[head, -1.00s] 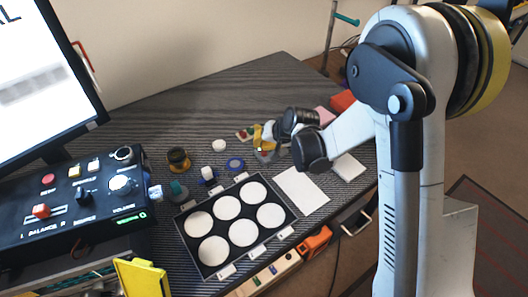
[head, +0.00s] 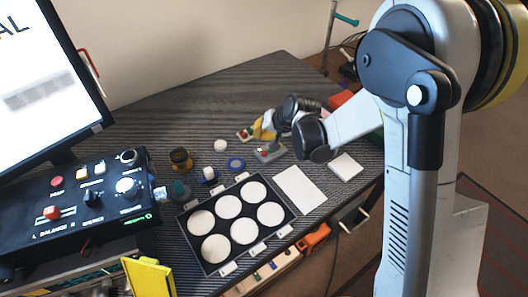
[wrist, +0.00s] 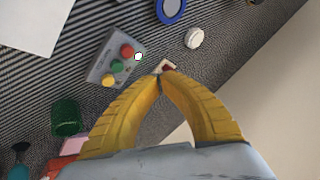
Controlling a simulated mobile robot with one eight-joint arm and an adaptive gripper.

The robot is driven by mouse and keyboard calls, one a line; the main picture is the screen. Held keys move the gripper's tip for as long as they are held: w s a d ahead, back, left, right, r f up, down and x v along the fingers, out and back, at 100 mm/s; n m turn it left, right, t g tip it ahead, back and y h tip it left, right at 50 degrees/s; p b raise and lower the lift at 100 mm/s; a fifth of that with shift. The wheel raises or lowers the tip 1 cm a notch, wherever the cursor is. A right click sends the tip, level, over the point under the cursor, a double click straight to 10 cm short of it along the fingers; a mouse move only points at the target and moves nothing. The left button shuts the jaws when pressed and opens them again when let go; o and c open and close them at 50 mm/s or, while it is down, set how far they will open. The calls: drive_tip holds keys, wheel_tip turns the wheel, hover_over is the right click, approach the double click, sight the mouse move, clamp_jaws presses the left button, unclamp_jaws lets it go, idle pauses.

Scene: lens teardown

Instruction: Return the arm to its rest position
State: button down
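My arm stretches from the right side of the head view over the back of the dark striped desk (head: 215,105). My gripper (head: 257,131) has yellow fingers and hangs over the desk near a grey button box (head: 270,154). In the wrist view, the gripper (wrist: 159,76) has its two fingertips together, with nothing visibly held. The grey box (wrist: 103,66), with red, green and yellow buttons, lies left of the fingertips, apart from them. A small pale and red piece (wrist: 168,65) shows just beyond the tips; contact cannot be told.
A black tray (head: 240,224) with several white discs lies at the front. A monitor (head: 45,80) and control panel (head: 75,205) stand left. The back-left desk is clear.

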idle(0.4)
drive_tip(key=s+d+r+h, duration=0.2)
drive_tip(key=s+d+r, duration=0.85)
drive_tip(key=r, duration=0.35)
drive_tip(key=s+d+r+h, duration=0.1)
drive_tip(key=s+d, duration=0.3)
drive_tip(key=s, duration=0.4)
drive_tip(key=s+d+r+t+h, duration=0.1)
drive_tip(key=s+d, duration=0.3)
drive_tip(key=s, duration=0.5)
drive_tip(key=shift+s+d+r+n+t+h, duration=0.15)
drive_tip(key=shift+d+r+n+t+h, duration=0.15)
drive_tip(key=shift+r+n+h, duration=0.15)
